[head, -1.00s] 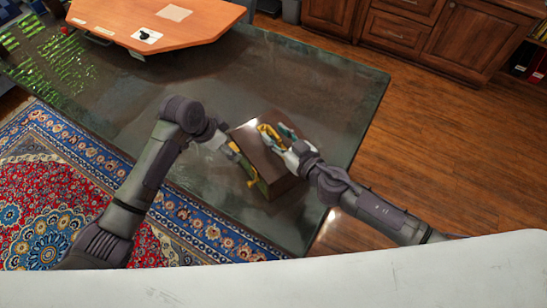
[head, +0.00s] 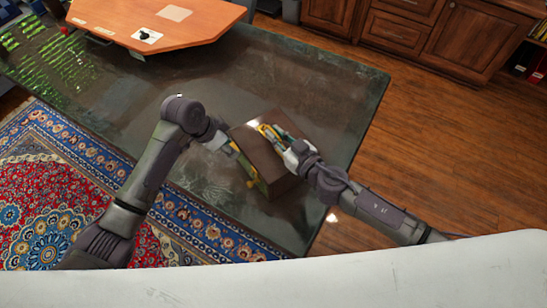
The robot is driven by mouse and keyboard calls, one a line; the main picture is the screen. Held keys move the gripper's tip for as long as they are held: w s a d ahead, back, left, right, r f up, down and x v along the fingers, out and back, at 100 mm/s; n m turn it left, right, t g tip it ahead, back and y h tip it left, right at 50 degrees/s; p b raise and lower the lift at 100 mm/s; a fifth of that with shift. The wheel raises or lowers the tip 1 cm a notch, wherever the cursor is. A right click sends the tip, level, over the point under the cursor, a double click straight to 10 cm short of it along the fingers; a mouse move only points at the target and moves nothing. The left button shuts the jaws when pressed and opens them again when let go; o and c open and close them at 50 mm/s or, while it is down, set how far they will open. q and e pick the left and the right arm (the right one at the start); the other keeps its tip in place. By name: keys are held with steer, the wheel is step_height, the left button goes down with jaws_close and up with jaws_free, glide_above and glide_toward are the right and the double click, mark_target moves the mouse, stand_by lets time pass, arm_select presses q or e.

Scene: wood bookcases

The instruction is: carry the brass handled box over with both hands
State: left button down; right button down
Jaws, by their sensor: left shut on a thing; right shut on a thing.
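The dark brown box (head: 258,126) is near the front right of the dark glossy table. A brass handle (head: 266,130) shows on its top right side, and another brass piece (head: 251,183) shows low on its front left side. My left gripper (head: 242,162) is at the box's left side, shut on the brass handle there; the arm partly hides it. My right gripper (head: 276,136) lies over the top of the box, shut on the handle there. Whether the box touches the table is hard to tell.
The dark table (head: 320,90) has free room behind and right of the box. An orange wooden board (head: 165,25) stands at the back left. A patterned rug (head: 70,190) lies at left. Wooden cabinets (head: 400,35) stand at the back right.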

steer(key=shift+r, duration=0.35)
steer(key=r+p, duration=0.2)
steer(key=shift+w+a+r+p, duration=0.1)
steer(key=shift+w+r+p, duration=0.1)
steer(key=shift+p, duration=0.2)
steer(key=shift+s+r+p, duration=0.1)
steer(key=shift+r+p, duration=1.05)
steer(key=shift+r, duration=0.1)
steer(key=shift+s+a+f, duration=0.1)
